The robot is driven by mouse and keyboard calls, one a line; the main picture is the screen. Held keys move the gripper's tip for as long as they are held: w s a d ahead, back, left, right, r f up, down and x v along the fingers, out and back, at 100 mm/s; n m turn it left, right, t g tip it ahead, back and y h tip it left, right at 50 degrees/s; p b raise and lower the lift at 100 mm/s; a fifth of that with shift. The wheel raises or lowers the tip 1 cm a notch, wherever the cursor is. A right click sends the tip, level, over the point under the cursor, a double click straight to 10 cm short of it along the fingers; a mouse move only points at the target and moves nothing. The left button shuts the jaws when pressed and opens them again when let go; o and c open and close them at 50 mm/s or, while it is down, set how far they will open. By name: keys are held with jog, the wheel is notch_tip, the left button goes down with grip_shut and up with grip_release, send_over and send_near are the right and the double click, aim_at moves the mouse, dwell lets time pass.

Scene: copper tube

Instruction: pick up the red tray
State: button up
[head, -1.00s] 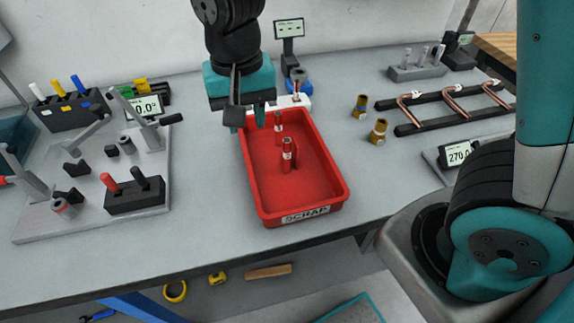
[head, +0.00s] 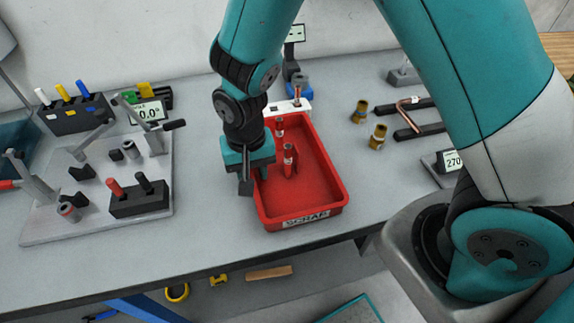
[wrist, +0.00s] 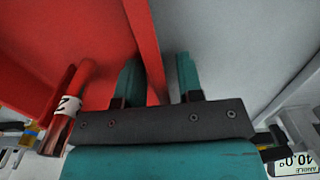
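The red tray (head: 318,178), labelled SCRAP on its front wall, sits on the grey workbench. Short red tube pieces stand in it, and one with a white band shows in the wrist view (wrist: 72,100). My gripper (head: 257,182) points down at the tray's left wall. In the wrist view, my gripper (wrist: 160,82) has its two teal fingers apart. The tray's wall (wrist: 146,45) runs between them, with a visible gap to the right finger. The fingertips are hard to make out in the head view.
A grey fixture plate (head: 95,222) with clamps and a black block lies left of the tray. Two brass fittings (head: 378,137) stand to its right, near a black rack (head: 420,130) with copper tubes. A white-based device (head: 292,106) stands close behind the tray.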

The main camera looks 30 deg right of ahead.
grip_shut()
jog(key=shift+r, duration=0.1)
